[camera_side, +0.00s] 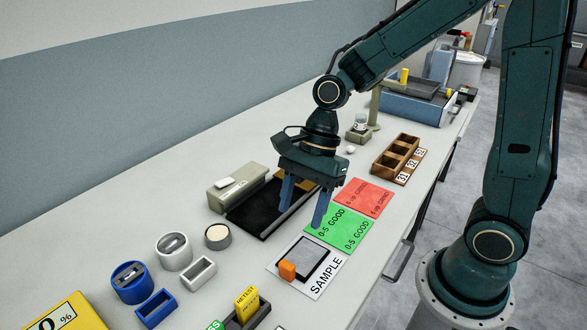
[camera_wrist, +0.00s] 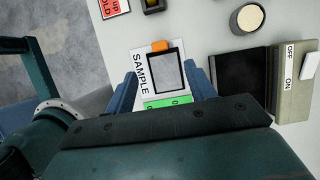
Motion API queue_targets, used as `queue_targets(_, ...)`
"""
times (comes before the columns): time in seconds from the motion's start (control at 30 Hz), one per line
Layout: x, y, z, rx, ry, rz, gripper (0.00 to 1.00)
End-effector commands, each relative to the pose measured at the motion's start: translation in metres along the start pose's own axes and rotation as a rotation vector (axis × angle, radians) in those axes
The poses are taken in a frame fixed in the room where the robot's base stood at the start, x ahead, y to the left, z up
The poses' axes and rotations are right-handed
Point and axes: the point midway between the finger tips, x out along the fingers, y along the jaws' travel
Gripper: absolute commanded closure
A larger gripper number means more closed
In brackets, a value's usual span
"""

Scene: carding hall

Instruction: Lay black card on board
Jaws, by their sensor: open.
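A grey rectangular card with a black border (camera_side: 314,261) lies on the white SAMPLE sheet (camera_side: 322,284), with an orange block (camera_side: 288,270) at one end. It also shows in the wrist view (camera_wrist: 166,73), with the orange block (camera_wrist: 160,46) at its far end. A flat black board (camera_side: 255,216) lies beside the beige switch box (camera_side: 237,187); the wrist view shows it at right (camera_wrist: 243,75). Which black piece is the task's card I cannot tell for sure. My gripper (camera_side: 300,216) is open and empty above the bench, its fingers framing the bordered card in the wrist view (camera_wrist: 163,85).
Green (camera_side: 346,229) and red (camera_side: 365,196) cards lie right of my gripper. A wooden compartment box (camera_side: 397,160) stands behind them. Round pots, small trays and a yellow percent sign (camera_side: 68,318) stand at the front left. The bench's right edge is close to the SAMPLE sheet.

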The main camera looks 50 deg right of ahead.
Motion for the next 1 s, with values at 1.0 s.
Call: queue_targets(1.0,0.081,0.001,-0.001,-0.001,0.002,0.001,0.45)
